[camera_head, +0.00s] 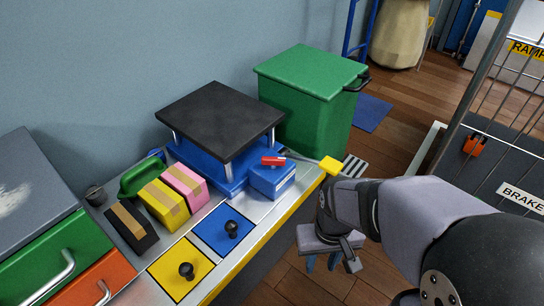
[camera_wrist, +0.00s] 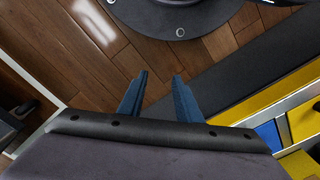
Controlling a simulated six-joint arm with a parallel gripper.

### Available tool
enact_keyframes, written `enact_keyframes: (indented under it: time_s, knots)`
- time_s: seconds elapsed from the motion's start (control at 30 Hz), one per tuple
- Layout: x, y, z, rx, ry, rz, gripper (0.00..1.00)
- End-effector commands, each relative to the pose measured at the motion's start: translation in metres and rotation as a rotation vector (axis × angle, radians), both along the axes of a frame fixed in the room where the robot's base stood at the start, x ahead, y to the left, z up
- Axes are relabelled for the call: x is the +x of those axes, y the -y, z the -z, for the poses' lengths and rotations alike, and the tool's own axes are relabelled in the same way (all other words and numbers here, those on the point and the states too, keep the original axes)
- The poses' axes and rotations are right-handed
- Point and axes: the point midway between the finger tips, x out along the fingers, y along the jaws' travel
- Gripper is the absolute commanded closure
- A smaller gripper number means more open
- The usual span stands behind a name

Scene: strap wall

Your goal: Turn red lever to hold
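A small red lever (camera_head: 273,160) lies on top of a blue box (camera_head: 272,180) at the right end of the metal bench. A grey bar with a yellow end (camera_head: 330,165) reaches out to its right; whether it joins the red part I cannot tell. My gripper (camera_head: 322,263) hangs off the bench's right edge, pointing down over the wooden floor, apart from the lever. In the wrist view, its two blue fingers (camera_wrist: 158,95) stand apart with nothing between them. The lever is not seen in the wrist view.
A black-topped blue stand (camera_head: 220,118) and a green bin (camera_head: 310,95) stand behind the box. Yellow (camera_head: 160,203) and pink (camera_head: 186,187) blocks and two black knobs lie left. A wire cage with an orange-red clip (camera_head: 474,144) and BRAKE sign is at right.

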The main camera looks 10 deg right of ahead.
Motion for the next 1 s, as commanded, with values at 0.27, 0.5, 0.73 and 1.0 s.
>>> enact_keyframes:
  time_s: [0.27,0.5,0.73,1.0]
  knots:
    - [-0.001,-0.003,-0.026,0.0,-0.01,-0.016,0.69]
    - [-0.024,-0.011,-0.064,-0.004,-0.143,-0.058,0.69]
    - [-0.012,-0.022,-0.102,-0.013,-0.242,-0.107,0.69]
    - [0.073,-0.048,-0.14,-0.016,-0.236,-0.192,0.69]
